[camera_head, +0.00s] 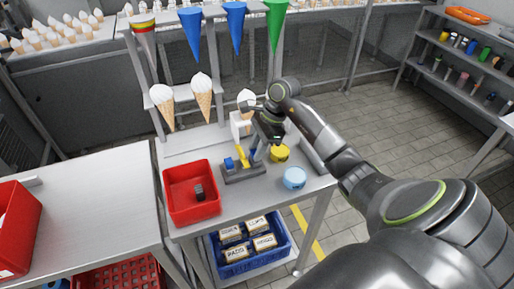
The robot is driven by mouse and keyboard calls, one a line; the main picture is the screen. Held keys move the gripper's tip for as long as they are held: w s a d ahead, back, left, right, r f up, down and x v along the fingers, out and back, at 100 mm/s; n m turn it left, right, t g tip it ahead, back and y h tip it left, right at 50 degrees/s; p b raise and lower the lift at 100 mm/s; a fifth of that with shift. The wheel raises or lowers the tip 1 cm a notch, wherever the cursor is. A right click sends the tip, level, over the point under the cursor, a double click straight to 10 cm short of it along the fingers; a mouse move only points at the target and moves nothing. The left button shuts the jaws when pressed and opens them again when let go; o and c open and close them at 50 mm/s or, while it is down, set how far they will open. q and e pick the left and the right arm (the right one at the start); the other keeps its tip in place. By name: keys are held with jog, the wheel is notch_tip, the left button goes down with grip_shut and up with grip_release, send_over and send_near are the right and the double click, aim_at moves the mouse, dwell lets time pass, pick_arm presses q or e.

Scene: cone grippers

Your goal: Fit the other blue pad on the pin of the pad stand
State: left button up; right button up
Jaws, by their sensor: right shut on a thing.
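The pad stand (244,174) is a low grey base on the metal table. A small blue pad (229,163) sits at its left end, and a yellow piece (242,158) stands near its middle. My right gripper (256,150) reaches down over the stand's right end. It is shut on another small blue pad (253,154), which is partly hidden by the fingers. The pin is too small and covered to make out, and I cannot tell whether the held pad touches the stand. My left gripper is out of view.
A red bin (175,214) with a dark block stands left of the stand. A yellow round item (280,153) and a light blue round item (294,177) lie to the right. A cone rack (175,97) rises behind. A blue crate (250,266) of boxes sits below.

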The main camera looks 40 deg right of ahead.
jog(key=shift+f+b, duration=0.35)
dwell(0.3)
jog(key=o, duration=1.4)
jog(key=shift+c, duration=0.2)
jog(key=shift+r, duration=0.1)
jog(key=shift+r+p, duration=0.95)
jog(key=shift+r, duration=1.5)
